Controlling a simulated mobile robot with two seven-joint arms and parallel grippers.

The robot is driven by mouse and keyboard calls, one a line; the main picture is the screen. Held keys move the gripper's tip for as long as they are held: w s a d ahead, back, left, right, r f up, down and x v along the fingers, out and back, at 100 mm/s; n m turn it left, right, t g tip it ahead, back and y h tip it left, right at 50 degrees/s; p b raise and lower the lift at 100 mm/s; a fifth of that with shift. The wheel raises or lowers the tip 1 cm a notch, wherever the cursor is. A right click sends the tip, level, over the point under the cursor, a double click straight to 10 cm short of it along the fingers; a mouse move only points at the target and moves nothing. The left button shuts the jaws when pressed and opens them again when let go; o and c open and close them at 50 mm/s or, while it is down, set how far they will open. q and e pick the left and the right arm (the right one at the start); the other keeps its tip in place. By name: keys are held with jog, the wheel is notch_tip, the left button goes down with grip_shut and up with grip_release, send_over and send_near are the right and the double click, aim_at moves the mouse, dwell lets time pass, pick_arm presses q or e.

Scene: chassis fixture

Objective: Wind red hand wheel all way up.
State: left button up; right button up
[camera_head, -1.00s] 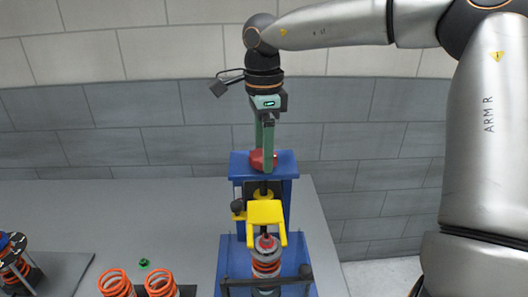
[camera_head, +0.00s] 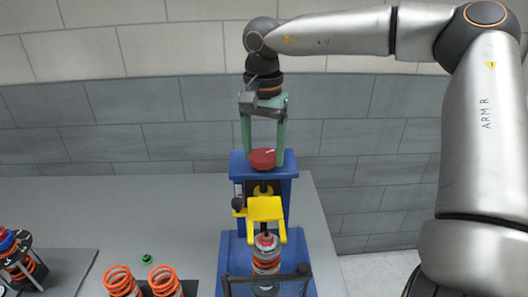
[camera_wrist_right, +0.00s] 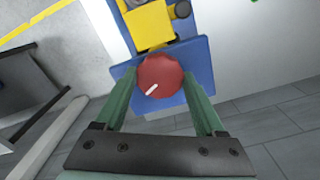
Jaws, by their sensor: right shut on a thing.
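The red hand wheel (camera_head: 262,158) sits on top of the blue spring-compressor fixture (camera_head: 286,166). A white mark shows on its top face, and it also shows in the right wrist view (camera_wrist_right: 160,76). My right gripper (camera_head: 264,162) points straight down from above, with one green finger on each side of the wheel, shut on its rim. The fingers also flank the wheel in the right wrist view (camera_wrist_right: 162,92). Below the wheel, the yellow press piece (camera_head: 265,208) stands above a strut with an orange spring (camera_head: 266,262). My left gripper is not in view.
Two orange springs (camera_head: 120,280) (camera_head: 165,279) stand in a dark holder at the front. A small green part (camera_head: 146,259) lies behind them. Another spring assembly (camera_head: 17,265) is on a plate at the far left.

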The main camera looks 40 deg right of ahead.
aim_at(264, 153)
jog(key=n, duration=0.6)
dwell(0.3)
jog(key=n, duration=0.6)
jog(key=o, duration=1.3)
jog(key=shift+o, duration=0.2)
notch_tip(264, 153, up, 7)
jog(key=shift+r, duration=0.1)
